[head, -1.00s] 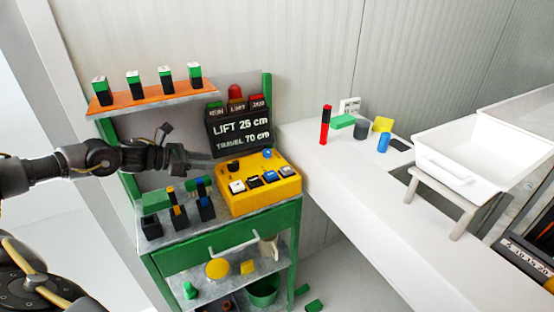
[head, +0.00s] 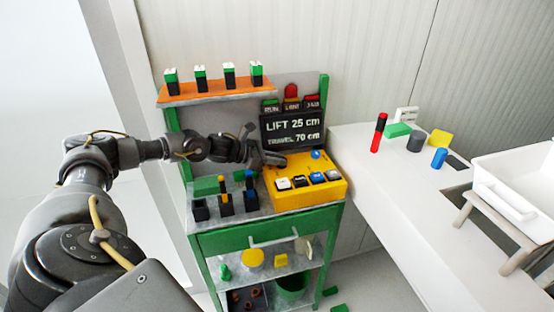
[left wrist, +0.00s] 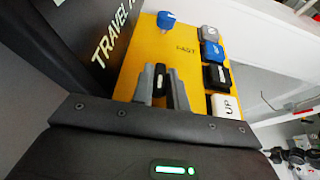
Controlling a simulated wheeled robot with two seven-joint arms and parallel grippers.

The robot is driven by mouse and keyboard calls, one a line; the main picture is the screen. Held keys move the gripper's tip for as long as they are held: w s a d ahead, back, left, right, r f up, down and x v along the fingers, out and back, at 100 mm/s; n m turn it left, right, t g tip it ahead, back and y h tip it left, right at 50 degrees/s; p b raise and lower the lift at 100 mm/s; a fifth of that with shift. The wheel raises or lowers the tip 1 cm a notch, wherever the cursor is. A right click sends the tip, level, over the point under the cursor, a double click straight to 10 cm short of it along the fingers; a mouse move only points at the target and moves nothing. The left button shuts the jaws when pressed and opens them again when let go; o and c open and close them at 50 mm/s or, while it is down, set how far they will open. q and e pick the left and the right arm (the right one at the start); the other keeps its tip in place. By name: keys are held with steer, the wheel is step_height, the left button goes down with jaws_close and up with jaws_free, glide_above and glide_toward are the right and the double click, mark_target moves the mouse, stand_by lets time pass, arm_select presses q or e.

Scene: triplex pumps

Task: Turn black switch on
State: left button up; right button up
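The yellow control box (head: 325,186) stands on the green cabinet's top; it also fills the middle of the left wrist view (left wrist: 180,52). The black switch (left wrist: 160,80) is on its top face, between the two fingers of my left gripper (left wrist: 161,84). The fingers stand apart on either side of the switch; a firm grip on it does not show. In the head view my left gripper (head: 275,160) reaches in from the left over the box's back left corner and hides the switch. My right gripper is not in view.
A blue knob (left wrist: 166,20) and several push buttons, including a white UP button (left wrist: 227,106), are close by on the box. A dark sign (head: 293,131) stands behind it. Black holders (head: 225,205) stand left of the box. An orange shelf (head: 215,94) is above.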

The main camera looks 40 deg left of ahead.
arm_select(q)
jaws_close()
steer(key=shift+f+y, duration=0.1)
steer(key=shift+y, duration=0.2)
steer(key=shift+s+d+n+y+b, duration=0.1)
steer(key=shift+n+y+b, duration=0.25)
steer(key=shift+n, duration=0.15)
steer(key=shift+d+n+t+y+b, duration=0.1)
steer(key=shift+n+t+y+b, duration=0.3)
steer(key=shift+n+t+y, duration=0.5)
steer(key=o, duration=0.5)
jaws_free()
